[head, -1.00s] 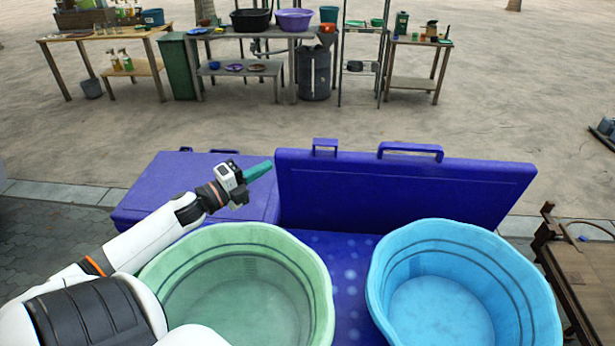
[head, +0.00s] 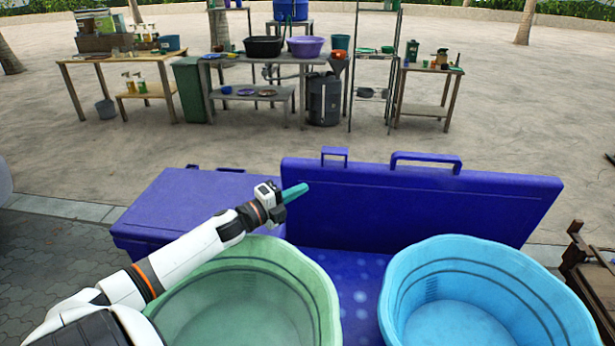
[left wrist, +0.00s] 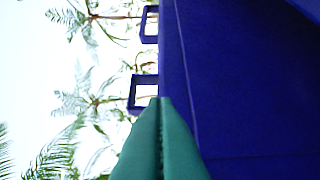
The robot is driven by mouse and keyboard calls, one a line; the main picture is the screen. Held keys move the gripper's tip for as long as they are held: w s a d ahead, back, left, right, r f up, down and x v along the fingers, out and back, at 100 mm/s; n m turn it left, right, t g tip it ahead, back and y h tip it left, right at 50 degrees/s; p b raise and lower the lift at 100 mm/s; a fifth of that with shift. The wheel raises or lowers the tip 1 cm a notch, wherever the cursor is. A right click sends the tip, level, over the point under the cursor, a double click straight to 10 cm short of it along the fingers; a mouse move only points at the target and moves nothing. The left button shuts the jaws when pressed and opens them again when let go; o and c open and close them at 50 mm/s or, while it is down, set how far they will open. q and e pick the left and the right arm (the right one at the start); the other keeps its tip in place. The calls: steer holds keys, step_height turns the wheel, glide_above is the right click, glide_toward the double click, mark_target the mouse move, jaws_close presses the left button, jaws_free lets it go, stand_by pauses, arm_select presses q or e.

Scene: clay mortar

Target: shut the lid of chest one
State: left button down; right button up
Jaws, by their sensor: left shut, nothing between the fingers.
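A blue chest has its lid (head: 430,207) raised upright, with two handles on the top edge. A second blue chest (head: 180,205) to the left has its lid down. No number shows on either chest. My left gripper (head: 294,192) has teal fingers, shut and empty, overlapping the left end of the raised lid. In the left wrist view the fingers (left wrist: 160,145) point along the lid's flat face (left wrist: 240,80), with its handles (left wrist: 142,94) beside them. I cannot tell whether they touch it. My right gripper is not in view.
A green tub (head: 255,260) and a light blue tub (head: 480,260) stand in front of the raised lid, with a strip of blue surface (head: 350,280) between them. My left arm passes over the green tub.

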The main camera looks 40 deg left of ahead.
mark_target(320, 170)
arm_select(q)
steer(key=shift+w+a+r, duration=0.1)
steer(key=shift+w+a, duration=0.2)
steer(key=shift+w, duration=0.65)
steer(key=shift+w+a+r, duration=0.15)
steer(key=shift+w+a, duration=0.1)
steer(key=shift+w, duration=0.75)
steer(key=shift+w+a+r, duration=0.1)
steer(key=shift+w+a, duration=0.2)
steer(key=shift+w, duration=0.65)
